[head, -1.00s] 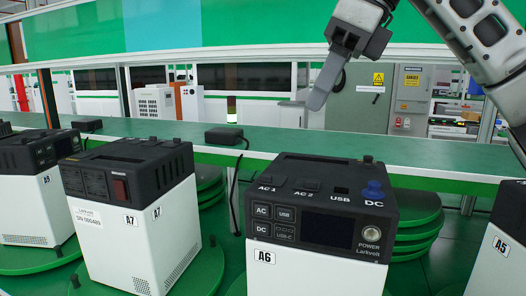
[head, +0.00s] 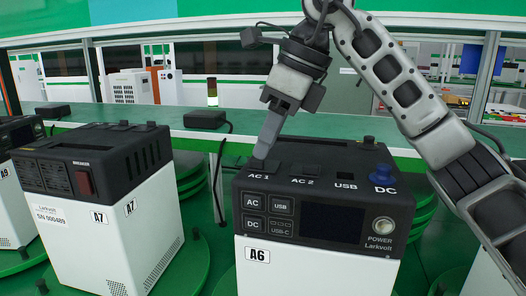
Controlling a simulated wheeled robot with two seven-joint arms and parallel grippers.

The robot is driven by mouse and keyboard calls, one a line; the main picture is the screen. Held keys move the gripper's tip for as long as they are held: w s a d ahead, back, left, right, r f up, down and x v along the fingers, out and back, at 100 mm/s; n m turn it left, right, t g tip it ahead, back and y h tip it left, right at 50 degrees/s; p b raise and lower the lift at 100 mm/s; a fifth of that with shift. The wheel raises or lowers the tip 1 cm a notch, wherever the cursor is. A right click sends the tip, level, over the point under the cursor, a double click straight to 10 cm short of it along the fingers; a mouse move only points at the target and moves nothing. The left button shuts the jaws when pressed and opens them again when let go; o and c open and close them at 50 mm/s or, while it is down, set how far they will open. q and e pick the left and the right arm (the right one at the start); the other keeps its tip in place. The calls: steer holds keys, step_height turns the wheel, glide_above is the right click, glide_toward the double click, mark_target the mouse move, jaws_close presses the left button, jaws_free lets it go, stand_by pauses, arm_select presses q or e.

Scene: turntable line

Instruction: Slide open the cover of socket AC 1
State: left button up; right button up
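The power station labelled A6 (head: 318,258) stands in front of me, white with a black top. The dark cover of socket AC 1 (head: 258,165) is at the left of its top, just behind the printed "AC 1". My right gripper (head: 263,150) points down with its fingers together and its tips at the cover. The tips look to touch it or be just above it; I cannot tell which. They hide part of the cover, which looks closed. The AC 2 cover (head: 304,170) is to the right. My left gripper is not in view.
Unit A7 (head: 105,225) stands to the left on a green turntable (head: 190,270). A green shelf (head: 150,128) with black adapters (head: 205,118) runs behind. Free room is above the units.

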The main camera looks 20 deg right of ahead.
steer(key=shift+x, duration=1.2)
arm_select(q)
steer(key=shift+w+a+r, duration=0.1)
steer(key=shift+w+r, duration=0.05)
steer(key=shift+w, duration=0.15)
